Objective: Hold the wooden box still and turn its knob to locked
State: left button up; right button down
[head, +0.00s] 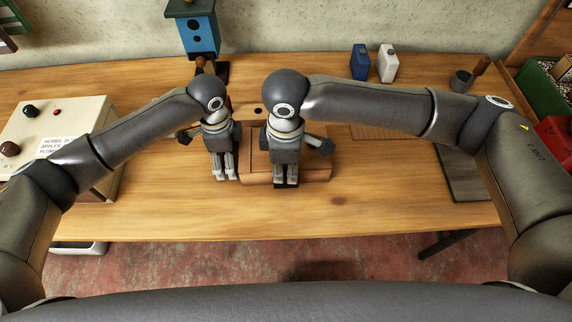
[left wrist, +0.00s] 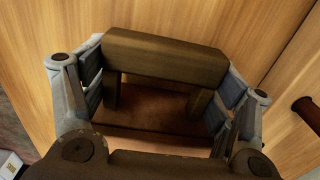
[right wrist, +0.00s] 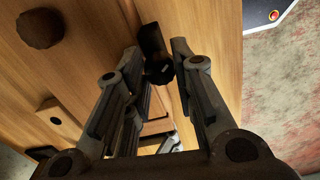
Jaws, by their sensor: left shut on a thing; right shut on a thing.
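My left gripper (head: 225,175) is at the box's left side. In the left wrist view, its fingers are shut on the ends of a brown wooden handle bar (left wrist: 165,55), which stands on two posts. My right gripper (head: 286,182) points down at the front of the box. In the right wrist view, its fingers are shut on a dark knob (right wrist: 154,50) with a small pale mark. The knob's setting cannot be read.
A cream panel box (head: 85,112) with knobs and a label stands at the left. A blue birdhouse (head: 201,36) stands behind.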

aim_at(286, 171)
jog(key=n, duration=0.5)
jog(key=shift+n, duration=0.3)
jog(key=n, duration=0.4)
jog(key=shift+n, duration=0.3)
jog(key=c, duration=1.2)
grip_release()
notch_tip(286, 171, up, 12)
